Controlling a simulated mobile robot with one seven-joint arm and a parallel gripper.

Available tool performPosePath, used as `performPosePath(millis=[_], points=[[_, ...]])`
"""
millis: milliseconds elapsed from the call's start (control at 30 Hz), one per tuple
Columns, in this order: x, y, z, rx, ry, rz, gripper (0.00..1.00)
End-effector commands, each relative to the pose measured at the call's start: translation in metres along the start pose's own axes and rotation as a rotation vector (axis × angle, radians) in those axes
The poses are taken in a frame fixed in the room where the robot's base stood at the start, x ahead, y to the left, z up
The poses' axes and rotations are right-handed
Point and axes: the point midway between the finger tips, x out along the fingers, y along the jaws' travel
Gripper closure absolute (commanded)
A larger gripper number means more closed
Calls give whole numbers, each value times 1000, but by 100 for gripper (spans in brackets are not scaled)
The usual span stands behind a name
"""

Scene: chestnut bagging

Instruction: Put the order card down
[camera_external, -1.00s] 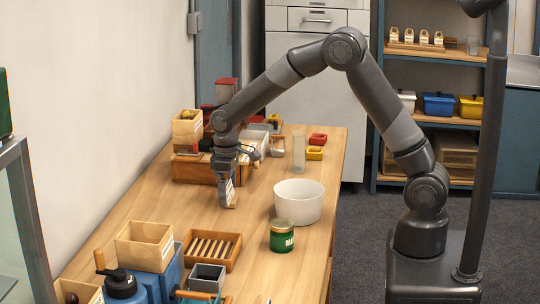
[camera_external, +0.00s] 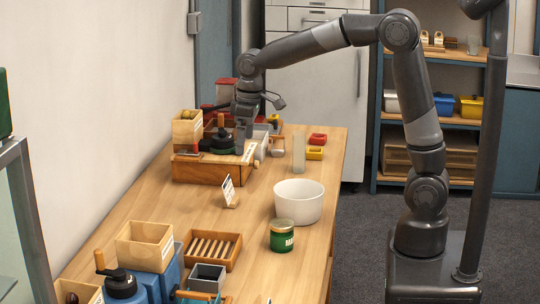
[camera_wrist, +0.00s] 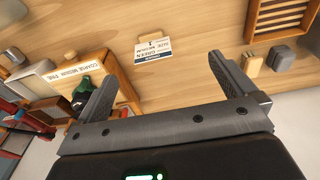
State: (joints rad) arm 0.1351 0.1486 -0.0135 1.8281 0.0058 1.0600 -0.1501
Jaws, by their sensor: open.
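The order card (camera_external: 228,188) is a small white card in a wooden holder. It stands tilted back on the bare table, left of the white bowl, and nothing holds it. In the wrist view the card (camera_wrist: 153,50) shows printed lines that seem to read green and medium. My gripper (camera_external: 244,134) is open, above the wooden box at the back of the table and clear of the card.
A white bowl (camera_external: 299,202) and a green jar (camera_external: 282,236) stand right of the card. A slatted wooden tray (camera_external: 212,248) and a grey bin (camera_external: 207,278) are in front. A wooden box (camera_external: 195,170) with a dark grinder stands behind. The table around the card is clear.

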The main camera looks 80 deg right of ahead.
Motion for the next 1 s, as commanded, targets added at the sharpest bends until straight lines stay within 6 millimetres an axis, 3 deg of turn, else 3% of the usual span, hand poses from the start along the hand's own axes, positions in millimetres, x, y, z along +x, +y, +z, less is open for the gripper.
performPosePath(millis=[33,200,433,800,1000], points=[[-14,-6,15,-2,25,2,0],[-46,-25,62,-2,99,6,0],[-71,-46,130,-2,198,5,0],[-72,-69,229,0,346,-6,0],[-66,-72,252,2,384,-11,0]])
